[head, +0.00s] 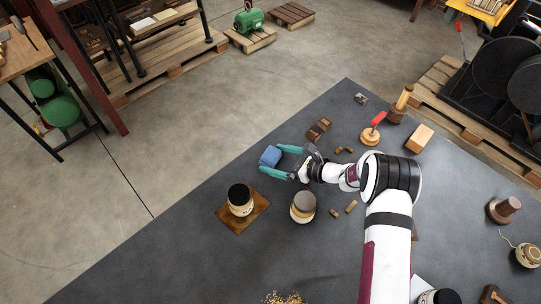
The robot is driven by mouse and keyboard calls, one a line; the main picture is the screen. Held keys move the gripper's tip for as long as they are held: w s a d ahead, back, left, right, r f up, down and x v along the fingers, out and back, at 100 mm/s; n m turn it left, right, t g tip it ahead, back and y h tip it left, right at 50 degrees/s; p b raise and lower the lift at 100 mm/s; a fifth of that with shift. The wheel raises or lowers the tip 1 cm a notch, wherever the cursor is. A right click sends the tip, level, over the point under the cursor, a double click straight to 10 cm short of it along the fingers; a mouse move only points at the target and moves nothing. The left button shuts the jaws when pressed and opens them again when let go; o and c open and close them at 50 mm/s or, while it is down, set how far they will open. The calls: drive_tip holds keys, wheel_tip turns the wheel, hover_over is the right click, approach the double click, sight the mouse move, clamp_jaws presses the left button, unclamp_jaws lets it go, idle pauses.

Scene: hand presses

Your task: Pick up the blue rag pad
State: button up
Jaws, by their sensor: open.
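The blue rag pad (270,156) lies on the dark table top (150,245) near its far left edge. My gripper (274,160) is open, with its two teal fingers pointing left toward the pad. The fingertips reach the pad, one at its upper side and one at its lower side. I cannot tell from this one view whether the fingers touch the pad or how high they are over the table.
A black-lidded jar (240,203) on a brown board (260,205) and a second jar (303,207) stand below my gripper. Small brown blocks (318,130), a red-handled tool (372,131) and a wooden block (419,138) lie right. Bare table lies at lower left.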

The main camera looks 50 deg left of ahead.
drive_tip(key=c, duration=1.2)
